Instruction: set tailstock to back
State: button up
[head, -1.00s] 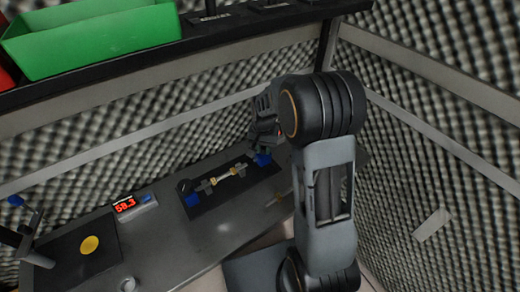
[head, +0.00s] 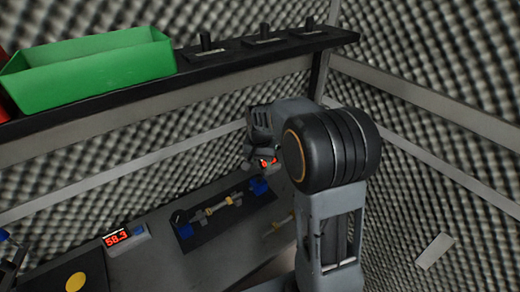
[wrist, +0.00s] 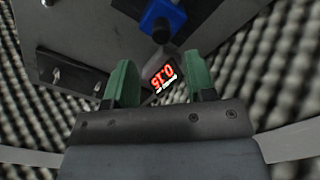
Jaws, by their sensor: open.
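A dark fixture plate (head: 215,236) on the bench carries a grey and brass shaft assembly (head: 222,207). A blue block (head: 259,187) stands at its right end and seems to be the tailstock. In the wrist view a blue block with a dark round knob (wrist: 163,18) shows at the top, beyond the fingertips. My gripper (head: 254,160) is above and behind the right end of the fixture. Its two green fingers (wrist: 160,78) are apart with nothing between them. No contact with the blue block shows. My arm hides part of the bench to the right.
A red-digit display (wrist: 162,77) lies beyond my fingers. Another display (head: 118,238) reads 58.3 at left. A shelf (head: 130,102) above holds a green bin (head: 90,75) and several dark knobs. Foam walls close in behind and right.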

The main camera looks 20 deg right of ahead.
notch_tip(320, 180, up, 7)
jog(key=shift+r, duration=0.15)
dwell(0.6)
jog(key=s+a+n+t, duration=0.3)
jog(key=s+n, duration=0.3)
jog(key=s, duration=1.1)
jog(key=shift+s+t, duration=0.35)
jog(key=shift+t, duration=0.15)
jog(key=shift+a, duration=0.1)
jog(key=shift+c, duration=0.7)
